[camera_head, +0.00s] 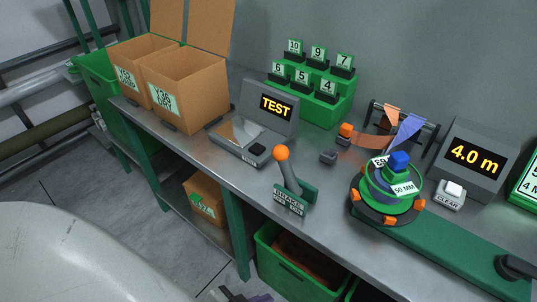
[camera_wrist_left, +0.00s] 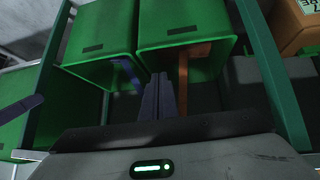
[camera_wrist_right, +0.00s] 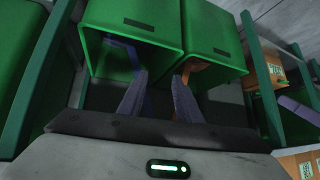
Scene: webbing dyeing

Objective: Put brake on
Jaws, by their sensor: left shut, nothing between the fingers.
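The brake lever (camera_head: 289,177) stands on the bench's front edge, with an orange ball knob (camera_head: 282,153) on top. It leans, with the knob toward the upper left. A green plate with a grey label (camera_head: 289,201) reading BRAKE is at its foot; the smaller words are hard to read. My left gripper (camera_head: 240,296) shows only in part at the bottom edge, below and left of the lever and apart from it. In the left wrist view its fingers (camera_wrist_left: 159,92) are together and empty. My right gripper (camera_wrist_right: 160,97) has its fingers apart and empty, and is outside the head view.
A green reel (camera_head: 386,195) with a blue knob and orange tabs stands right of the lever. A TEST display (camera_head: 276,106) and a grey 4.0 m display (camera_head: 474,155) are on the bench. Green bins (camera_head: 290,277) sit below. Bare bench top lies left of the lever.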

